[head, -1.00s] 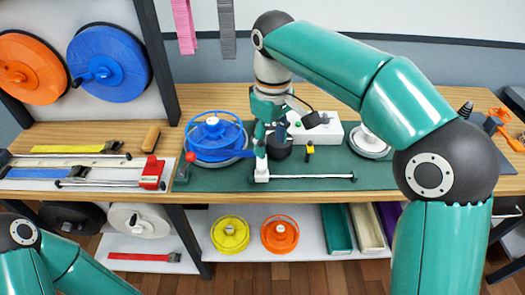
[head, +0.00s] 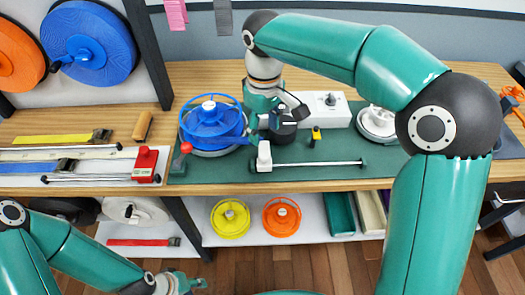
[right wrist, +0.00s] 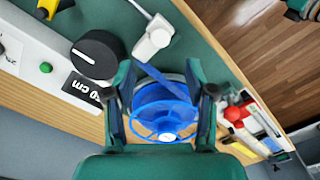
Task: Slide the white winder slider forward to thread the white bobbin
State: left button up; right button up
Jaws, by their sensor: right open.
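The white winder slider (head: 264,157) is a small upright block at the left end of a white rail on the green mat. It also shows in the right wrist view (right wrist: 153,38). A blue strap runs toward it from the blue bobbin (head: 212,128). A white bobbin (head: 377,122) sits on a round base at the mat's right. My right gripper (head: 258,124) is above and behind the slider, apart from it. In the right wrist view its fingers (right wrist: 160,80) are spread and empty, with the blue bobbin beyond. My left gripper (head: 188,284) is low at the front; its jaw opening is unclear.
A black knob (right wrist: 95,55) sits beside the slider. A red-handled lever (head: 184,150) stands left of the blue bobbin. Straps and a red block (head: 146,165) lie on the left tray. Yellow (head: 230,218) and orange (head: 282,216) spools are on the lower shelf.

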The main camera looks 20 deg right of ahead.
aim_at(264, 154)
notch_tip(264, 154, down, 9)
jog(key=shift+s+r, duration=0.1)
jog(key=shift+r, duration=0.1)
